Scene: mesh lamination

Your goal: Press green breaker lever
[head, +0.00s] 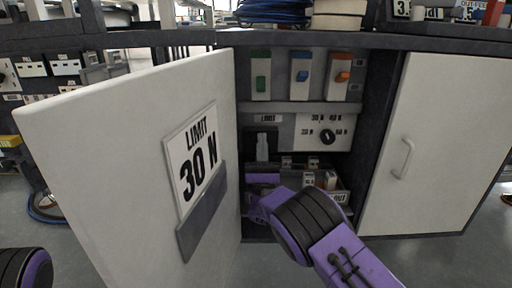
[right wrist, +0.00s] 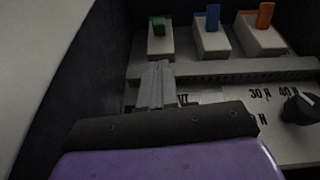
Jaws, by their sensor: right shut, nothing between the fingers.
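The green breaker lever (head: 261,84) sits on a white breaker block at the left end of the upper shelf inside the open cabinet. It also shows at the top of the right wrist view (right wrist: 158,26). My right gripper (head: 262,140) is inside the cabinet, below the green breaker, with its grey fingers shut and empty. In the right wrist view its fingers (right wrist: 156,68) point toward the green breaker, and the tips appear just below its block. I cannot tell whether they touch it. My left gripper is out of view.
The blue lever (head: 303,75) and orange lever (head: 343,76) stand to the right of the green one. A black dial (head: 327,136) is on the panel below. The open door (head: 110,140) marked "LIMIT 30 N" stands at left; the right door (head: 435,150) is shut.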

